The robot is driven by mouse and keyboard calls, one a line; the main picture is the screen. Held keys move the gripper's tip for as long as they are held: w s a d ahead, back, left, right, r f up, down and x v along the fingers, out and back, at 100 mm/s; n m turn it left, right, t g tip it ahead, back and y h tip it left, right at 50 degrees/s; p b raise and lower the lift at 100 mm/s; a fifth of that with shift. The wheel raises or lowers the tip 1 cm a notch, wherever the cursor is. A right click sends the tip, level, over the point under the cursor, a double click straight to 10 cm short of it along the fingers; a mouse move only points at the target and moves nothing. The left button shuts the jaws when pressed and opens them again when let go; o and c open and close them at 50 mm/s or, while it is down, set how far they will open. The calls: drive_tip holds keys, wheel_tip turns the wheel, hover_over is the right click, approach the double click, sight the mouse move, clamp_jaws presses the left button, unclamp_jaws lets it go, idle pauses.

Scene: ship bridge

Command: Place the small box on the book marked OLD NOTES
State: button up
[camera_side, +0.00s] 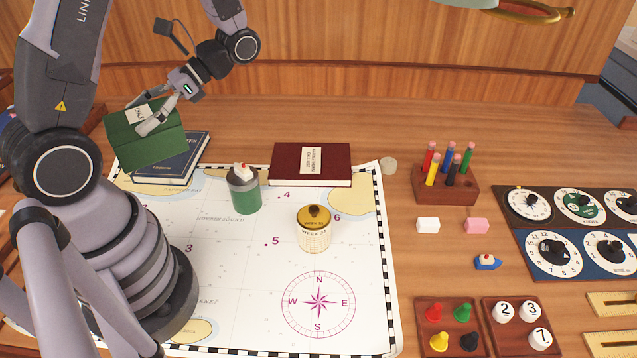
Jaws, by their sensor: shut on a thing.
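My gripper (153,118) is at the upper left, shut on a green book-like thing (165,146) with a white label. The green thing is tilted and held over the dark blue book (196,158), hiding part of it; I cannot tell whether they touch. The blue book lies at the chart's back left edge. A dark red book (283,163) with a white label lies to its right, flat and with nothing on it. The labels are too small to read surely, so I cannot tell which book is OLD NOTES. No thing is surely the small box.
A green-grey can (246,196) and a cream pot with a gold lid (314,237) stand on the chart (240,280). A pencil block (445,187), a white block (428,225), a pink block (477,226) and dial panels (530,226) are at right.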

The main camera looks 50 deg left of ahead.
drive_tip(key=w+a+r+m+t+y, duration=0.15)
drive_tip(key=a+m+y, duration=0.25)
drive_tip(key=a, duration=0.4)
drive_tip(key=w+a+r+m+t+y, duration=0.1)
drive_tip(key=a+r+m+t+y, duration=0.2)
drive_tip(key=a, duration=0.6)
wheel_tip(320, 180, down, 12)
drive_tip(key=shift+g+y, duration=0.35)
drive_tip(key=shift+y, duration=0.05)
drive_tip(key=shift+w+a+f, duration=1.2)
drive_tip(key=shift+a+f, duration=0.65)
drive_tip(key=shift+f, duration=0.3)
drive_tip(key=shift+w+a+f, duration=1.25)
drive_tip(key=shift+a+f, duration=0.65)
drive_tip(key=shift+f, duration=0.3)
drive_tip(key=shift+w+a+f, duration=1.2)
drive_tip(key=shift+a+f, duration=0.65)
drive_tip(key=shift+f, duration=0.3)
drive_tip(key=shift+f, duration=0.15)
drive_tip(key=o, duration=1.2)
drive_tip(key=shift+o, duration=0.2)
